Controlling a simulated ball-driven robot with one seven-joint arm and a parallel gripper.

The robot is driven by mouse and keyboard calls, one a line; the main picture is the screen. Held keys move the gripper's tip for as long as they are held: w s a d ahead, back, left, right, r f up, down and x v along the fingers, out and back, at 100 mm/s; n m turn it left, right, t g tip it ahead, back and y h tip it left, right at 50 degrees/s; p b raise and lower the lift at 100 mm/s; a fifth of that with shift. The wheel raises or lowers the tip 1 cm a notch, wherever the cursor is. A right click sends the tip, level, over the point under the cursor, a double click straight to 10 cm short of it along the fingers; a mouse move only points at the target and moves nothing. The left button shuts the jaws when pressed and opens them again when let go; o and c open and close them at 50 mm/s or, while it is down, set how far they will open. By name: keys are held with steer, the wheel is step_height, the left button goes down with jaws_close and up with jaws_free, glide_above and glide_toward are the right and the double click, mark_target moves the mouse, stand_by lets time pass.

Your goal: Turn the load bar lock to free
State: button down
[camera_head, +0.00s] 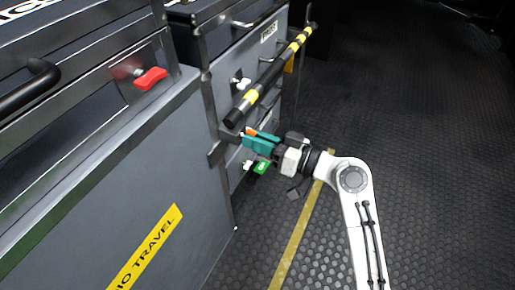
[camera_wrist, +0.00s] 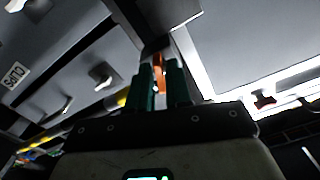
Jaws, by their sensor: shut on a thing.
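The black load bar with yellow bands (camera_head: 268,78) slants along the front of the grey drawer units in the head view. Its lower end sits near a dark upright post. My gripper (camera_head: 258,143), with teal fingers, is just below that end. It is shut on a small orange lever (camera_head: 250,132), which looks like the load bar lock. In the wrist view the orange lever (camera_wrist: 158,72) stands between the two teal fingers (camera_wrist: 159,88). The fingers hide much of the lock, and I cannot read its setting.
White drawer latches (camera_head: 242,84) are behind the bar. The dark studded floor (camera_head: 430,130) is clear at right.

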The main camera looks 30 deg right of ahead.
steer(key=shift+f+n+b, duration=0.15)
steer(key=shift+n+b, duration=0.9)
steer(key=shift+n, duration=0.15)
steer(key=c, duration=1.2)
jaws_free()
steer(key=shift+c, duration=0.2)
steer(key=p+v, duration=0.2)
steer(key=v, duration=0.9)
